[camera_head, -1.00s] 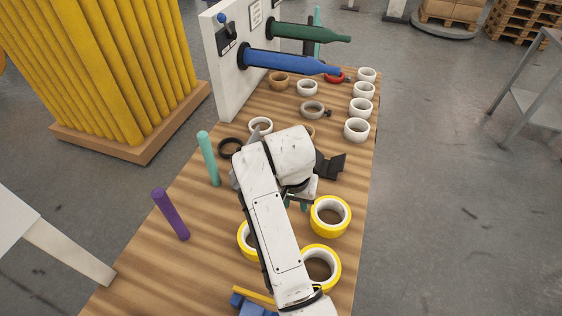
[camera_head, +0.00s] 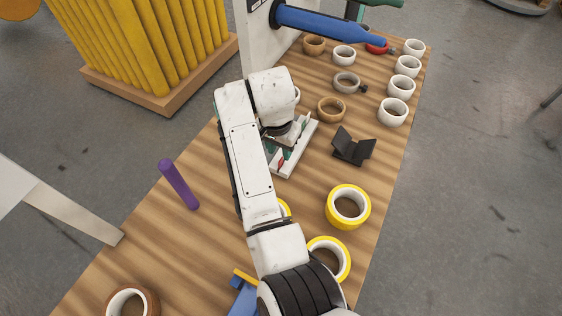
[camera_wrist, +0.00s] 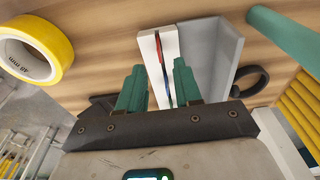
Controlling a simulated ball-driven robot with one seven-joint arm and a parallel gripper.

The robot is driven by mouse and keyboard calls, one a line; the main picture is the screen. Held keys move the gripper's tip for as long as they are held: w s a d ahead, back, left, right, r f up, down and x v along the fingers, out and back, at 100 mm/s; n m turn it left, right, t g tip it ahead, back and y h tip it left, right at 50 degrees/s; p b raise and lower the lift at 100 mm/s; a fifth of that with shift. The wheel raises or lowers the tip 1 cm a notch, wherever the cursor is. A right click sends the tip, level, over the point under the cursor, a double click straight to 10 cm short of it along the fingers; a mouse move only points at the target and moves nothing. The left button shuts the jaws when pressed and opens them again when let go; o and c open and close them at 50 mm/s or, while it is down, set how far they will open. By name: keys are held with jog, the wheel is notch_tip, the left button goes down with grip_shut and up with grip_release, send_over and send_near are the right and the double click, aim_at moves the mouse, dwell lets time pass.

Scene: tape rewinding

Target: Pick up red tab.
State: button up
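A small red tab (camera_head: 281,160) stands up from a narrow white holder (camera_head: 287,168) on the wooden table, just in front of my gripper in the head view. The wrist view shows the red tab (camera_wrist: 160,48) edge-on as a thin red strip against the white holder (camera_wrist: 147,45), with a blue strip below it. My gripper (camera_wrist: 159,88) has two green fingers set apart, with the tab in line with the gap between them. I cannot tell whether the fingers touch it. In the head view my wrist hides most of the fingers.
A black V-shaped stand (camera_head: 352,150) is right of the holder. Yellow tape rolls (camera_head: 363,208) lie nearer, and white rings (camera_head: 397,87) line the far right edge. A pale grey angled wall (camera_wrist: 212,55) is close to the right finger.

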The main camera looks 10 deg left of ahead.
aim_at(281, 164)
notch_tip(281, 164, down, 4)
jog(key=shift+w+f, duration=0.15)
jog(key=shift+f, duration=0.05)
grip_shut()
dwell(0.4)
